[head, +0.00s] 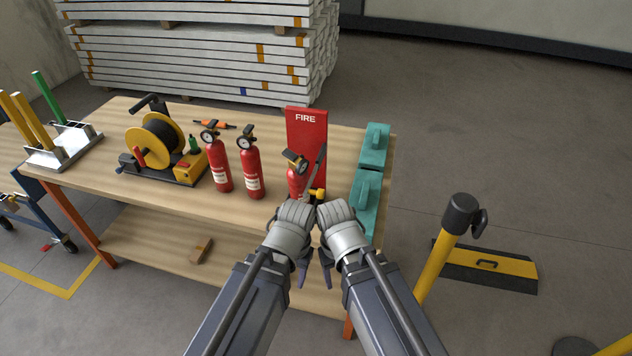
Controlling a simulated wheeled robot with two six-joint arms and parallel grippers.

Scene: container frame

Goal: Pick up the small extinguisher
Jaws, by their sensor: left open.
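Three red extinguishers with black gauges stand on the table. The left one (219,168) and the middle one (252,173) are upright, look alike in size and show fully. The right one (295,182) looks smaller and stands in front of the red FIRE board (305,133); my arms hide its lower part. A grey slanted piece beside it is unclear. My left gripper (303,270) is open and hangs below my wrist in front of the table's edge, apart from the extinguishers. My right gripper (326,270) hangs close beside it, and its jaw is mostly hidden.
A yellow-black cable reel (158,140) stands left on the wooden table (120,198). A metal rack (62,142) with coloured rods is at far left. Two teal boxes (375,145) line the right edge. A yellow post (437,262) stands on the floor to the right.

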